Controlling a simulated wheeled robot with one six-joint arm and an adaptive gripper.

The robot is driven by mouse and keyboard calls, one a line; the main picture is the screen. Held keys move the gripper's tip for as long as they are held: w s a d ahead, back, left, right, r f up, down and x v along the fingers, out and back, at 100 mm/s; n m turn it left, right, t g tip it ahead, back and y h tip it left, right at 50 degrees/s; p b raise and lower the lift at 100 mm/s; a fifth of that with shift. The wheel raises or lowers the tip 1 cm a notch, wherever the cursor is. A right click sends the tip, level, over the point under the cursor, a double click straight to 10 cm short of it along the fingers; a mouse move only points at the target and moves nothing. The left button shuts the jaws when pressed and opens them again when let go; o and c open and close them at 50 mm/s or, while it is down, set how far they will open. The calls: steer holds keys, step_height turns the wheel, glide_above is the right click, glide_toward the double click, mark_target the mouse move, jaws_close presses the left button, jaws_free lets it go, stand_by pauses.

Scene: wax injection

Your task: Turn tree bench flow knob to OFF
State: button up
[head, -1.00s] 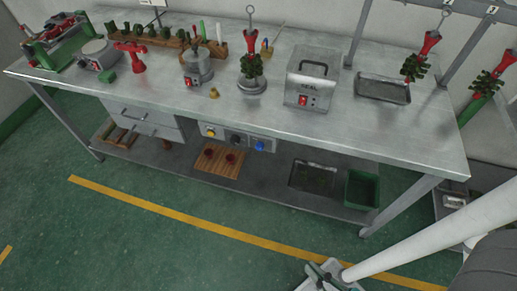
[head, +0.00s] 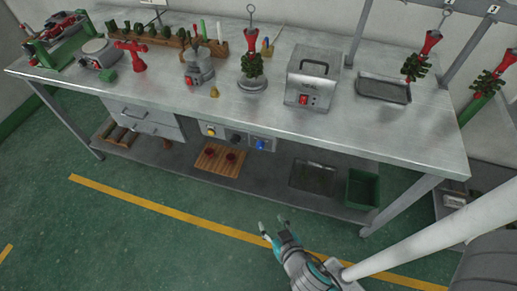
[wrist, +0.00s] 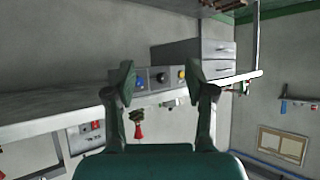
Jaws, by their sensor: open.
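A grey control panel (head: 222,136) hangs under the front edge of the steel bench. It carries a yellow knob (head: 211,131), a black knob (head: 236,139) and a blue knob (head: 261,144). I cannot read any labels or knob settings. My gripper (head: 271,222) is open and empty, out in front of the bench and apart from the panel. The wrist view is upside down; the blue knob (wrist: 140,84), black knob (wrist: 161,77) and yellow knob (wrist: 181,73) show between my open fingers (wrist: 161,72).
The steel bench top (head: 330,125) holds a metal box (head: 312,78), a wax tree on a stand (head: 252,75) and a tray (head: 384,89). Drawers (head: 143,119) sit left of the panel. The lower shelf holds a wooden board (head: 220,161) and green bin (head: 361,189). Floor in front is clear.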

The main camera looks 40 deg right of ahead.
steer(key=w+d+r+m+g+h, duration=0.1)
steer(key=w+m+h, duration=0.1)
steer(key=w, duration=0.3)
steer(key=w+d+r+m+h, duration=0.1)
steer(key=w+d+m+h, duration=0.1)
steer(key=w, duration=0.4)
steer(key=m+g+h, duration=0.2)
steer(key=m+h, duration=0.2)
steer(key=m, duration=0.2)
glide_toward(259, 148)
steer(key=x, duration=0.9)
steer(key=shift+r, duration=0.15)
jaws_close()
